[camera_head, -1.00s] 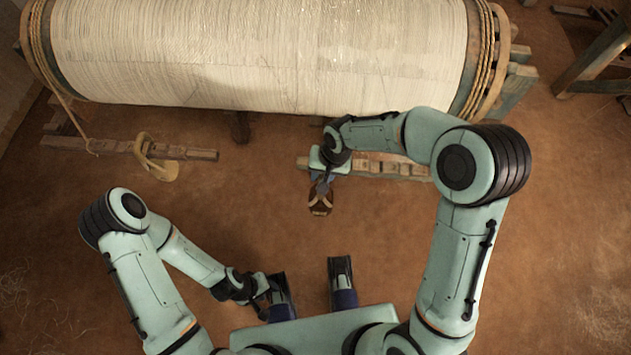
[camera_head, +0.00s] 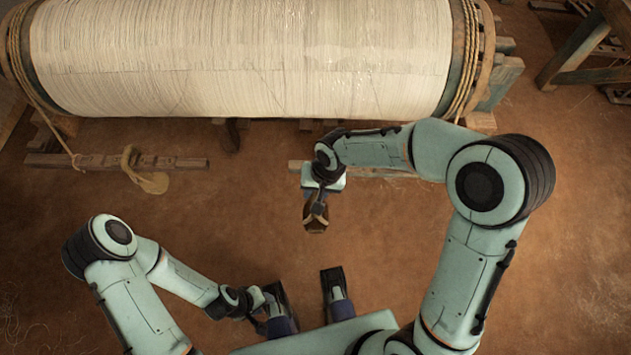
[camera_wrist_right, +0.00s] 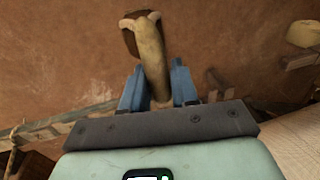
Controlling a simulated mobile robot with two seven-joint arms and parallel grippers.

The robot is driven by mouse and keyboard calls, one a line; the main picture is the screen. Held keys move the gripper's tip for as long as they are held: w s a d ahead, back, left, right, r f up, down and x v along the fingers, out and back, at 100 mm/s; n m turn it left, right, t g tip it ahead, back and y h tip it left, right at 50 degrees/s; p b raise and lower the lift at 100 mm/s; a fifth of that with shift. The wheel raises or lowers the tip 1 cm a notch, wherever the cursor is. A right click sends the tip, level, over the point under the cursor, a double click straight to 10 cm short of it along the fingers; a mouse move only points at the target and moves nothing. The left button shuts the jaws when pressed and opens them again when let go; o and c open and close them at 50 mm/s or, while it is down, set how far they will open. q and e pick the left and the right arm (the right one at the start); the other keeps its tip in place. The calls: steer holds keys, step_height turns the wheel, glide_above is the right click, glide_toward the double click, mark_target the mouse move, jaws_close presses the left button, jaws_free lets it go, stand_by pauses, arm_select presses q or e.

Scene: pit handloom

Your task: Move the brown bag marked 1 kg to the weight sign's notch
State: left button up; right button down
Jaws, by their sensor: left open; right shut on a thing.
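The brown bag (camera_head: 315,219) hangs from my right gripper (camera_head: 319,194) in front of the right wooden bar. In the right wrist view the bag (camera_wrist_right: 130,42) has a pale tan upper part running between the two blue fingers of my right gripper (camera_wrist_right: 158,88), which is shut on it. No 1 kg mark is readable. My left gripper (camera_head: 268,300) is low in the head view, open and far from the bag. The weight sign and its notch cannot be made out; my right arm covers part of the bar.
A large warp roller (camera_head: 240,60) spans the back. A right wooden bar (camera_head: 385,172) lies behind my right gripper. A left wooden bar (camera_head: 90,161) has a rope and a tan looped thing (camera_head: 150,181) at it. The brown floor between is clear.

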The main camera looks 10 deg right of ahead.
steer(key=shift+s+a+r, duration=0.2)
steer(key=shift+s+a, duration=0.05)
steer(key=shift+s, duration=0.6)
steer(key=shift+s+a+r, duration=0.15)
steer(key=shift+s+a, duration=0.15)
steer(key=shift+s, duration=0.5)
steer(key=shift+s+a+r, duration=0.2)
steer(key=shift+s+a, duration=0.05)
steer(key=shift+s, duration=0.6)
